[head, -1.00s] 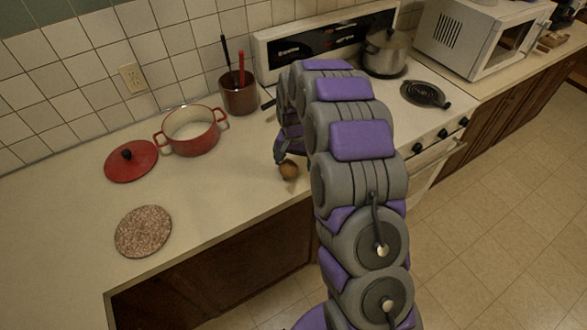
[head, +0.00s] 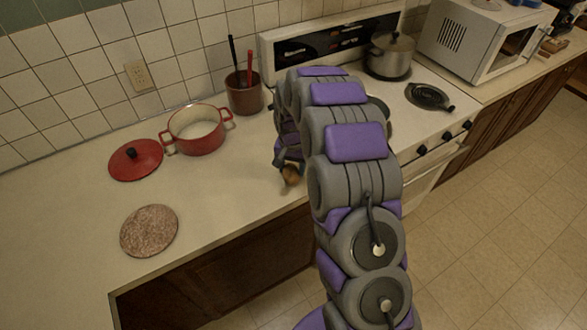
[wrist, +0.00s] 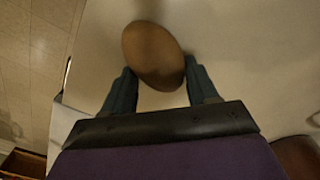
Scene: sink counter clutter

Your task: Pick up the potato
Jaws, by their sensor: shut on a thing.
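The potato (wrist: 153,54) is a brown oval between the two fingers of my gripper (wrist: 160,82) in the wrist view. My gripper is shut on it. In the head view the potato (head: 291,175) shows as a small brown shape at the end of my gripper (head: 287,164), over the counter near its front edge. My arm hides part of the gripper there. I cannot tell how high the potato is above the counter.
A red pot (head: 196,136), its red lid (head: 135,160) and a round speckled trivet (head: 149,230) are on the counter to the left. A utensil crock (head: 244,95) stands behind my gripper. The stove (head: 420,118) with a steel pot (head: 390,57) is to the right.

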